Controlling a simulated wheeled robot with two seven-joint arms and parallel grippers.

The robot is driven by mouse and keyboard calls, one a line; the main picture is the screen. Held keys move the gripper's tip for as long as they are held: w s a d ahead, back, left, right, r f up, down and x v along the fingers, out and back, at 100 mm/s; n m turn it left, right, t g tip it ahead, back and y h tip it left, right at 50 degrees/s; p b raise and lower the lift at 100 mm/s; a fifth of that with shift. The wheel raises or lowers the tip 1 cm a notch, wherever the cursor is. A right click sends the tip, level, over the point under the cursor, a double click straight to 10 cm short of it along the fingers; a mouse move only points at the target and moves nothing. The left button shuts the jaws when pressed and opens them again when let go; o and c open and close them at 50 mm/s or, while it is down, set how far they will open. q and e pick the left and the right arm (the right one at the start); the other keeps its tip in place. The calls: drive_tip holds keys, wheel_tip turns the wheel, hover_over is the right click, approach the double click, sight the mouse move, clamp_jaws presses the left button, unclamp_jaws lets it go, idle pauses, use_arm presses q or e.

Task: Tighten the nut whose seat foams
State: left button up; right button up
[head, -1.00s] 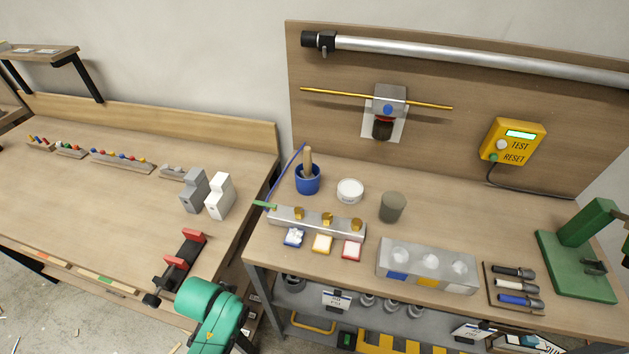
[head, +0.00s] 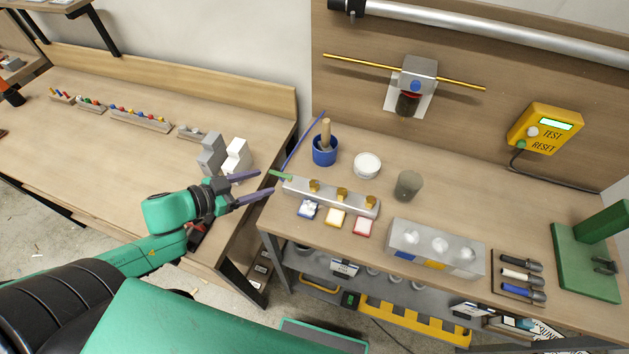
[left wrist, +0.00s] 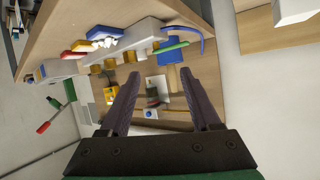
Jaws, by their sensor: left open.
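A grey metal bar (head: 330,199) with several brass nuts (head: 342,195) lies on the right bench. A green-tipped piece with a blue tube (head: 281,175) is at its left end. A blue pot holding a brush (head: 325,149) stands behind the bar. I cannot see foam on any nut seat. My left gripper (head: 264,184) is open and empty, its fingers pointing right, just left of the bar's end. In the left wrist view the open fingers (left wrist: 165,84) show with the bar (left wrist: 140,38) beyond them, apart. My right gripper is not in view.
Blue, yellow and red trays (head: 335,217) lie before the bar. A white tub (head: 367,165), a grey cup (head: 408,185), a block with round wells (head: 435,247) and a green press (head: 590,262) share the bench. Grey and white blocks (head: 237,156) stand on the left bench.

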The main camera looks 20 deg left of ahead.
use_arm(q)
drive_tip(key=s+d+m+g+h, duration=0.2)
drive_tip(key=h, duration=0.1)
drive_tip(key=b, duration=0.5)
approach(314, 183)
drive_tip(key=x, duration=0.9)
drive_tip(key=shift+w+d+p, duration=0.1)
drive_tip(key=shift+w+p, duration=0.1)
drive_tip(key=shift+p, duration=0.2)
drive_tip(key=shift+w+d+f, duration=0.15)
drive_tip(key=shift+d+f, duration=0.1)
drive_tip(key=shift+d, duration=0.1)
clamp_jaws()
